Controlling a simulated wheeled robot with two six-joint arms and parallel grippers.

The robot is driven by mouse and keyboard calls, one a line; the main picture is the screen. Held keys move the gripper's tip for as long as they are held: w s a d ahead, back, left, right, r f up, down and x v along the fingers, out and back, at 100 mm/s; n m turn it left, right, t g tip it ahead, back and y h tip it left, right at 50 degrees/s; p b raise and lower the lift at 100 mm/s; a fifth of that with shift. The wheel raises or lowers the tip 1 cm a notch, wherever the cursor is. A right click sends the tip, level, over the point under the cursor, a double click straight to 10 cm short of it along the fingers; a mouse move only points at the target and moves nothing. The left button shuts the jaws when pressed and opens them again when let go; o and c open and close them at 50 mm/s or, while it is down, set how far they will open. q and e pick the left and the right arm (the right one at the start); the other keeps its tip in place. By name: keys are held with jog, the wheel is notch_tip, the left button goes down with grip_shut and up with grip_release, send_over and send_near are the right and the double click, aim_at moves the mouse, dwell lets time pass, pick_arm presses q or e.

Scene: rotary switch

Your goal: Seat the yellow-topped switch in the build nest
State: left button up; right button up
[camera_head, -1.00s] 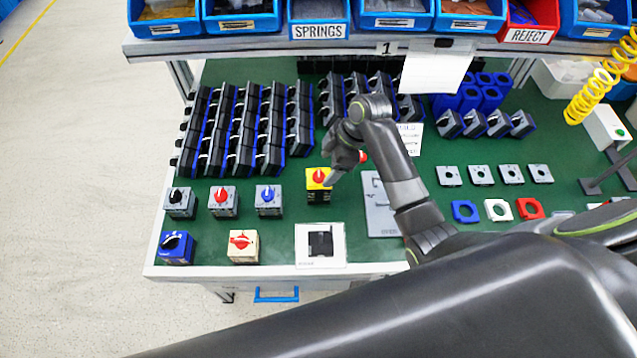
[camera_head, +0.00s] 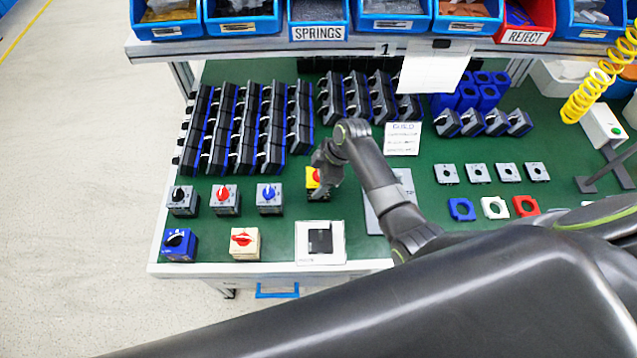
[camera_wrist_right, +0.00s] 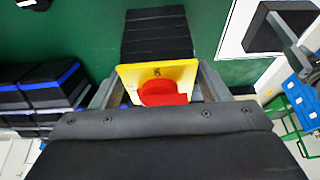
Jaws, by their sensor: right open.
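The yellow-topped switch (camera_head: 312,179) stands on the green table, in the row of switches, partly hidden by my right gripper (camera_head: 323,182). In the right wrist view its yellow plate and red knob (camera_wrist_right: 162,88) lie between the two fingers of the right gripper (camera_wrist_right: 158,92), with its dark body (camera_wrist_right: 157,37) behind. The fingers are open, one on each side of the switch; I cannot tell whether they touch it. The build nest (camera_head: 336,256), a white plate with a black square recess, lies in front of the switch near the table's front edge. My left gripper is not in view.
Grey switches with black, red (camera_head: 225,198) and blue knobs (camera_head: 269,197) stand left of the yellow one. A blue switch (camera_head: 178,246) and a cream switch (camera_head: 245,243) stand in front of them. A grey plate (camera_head: 373,216) lies to the right. Rows of dark switch bodies fill the back.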

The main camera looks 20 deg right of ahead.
jog(key=c, duration=1)
jog(key=shift+r, duration=0.15)
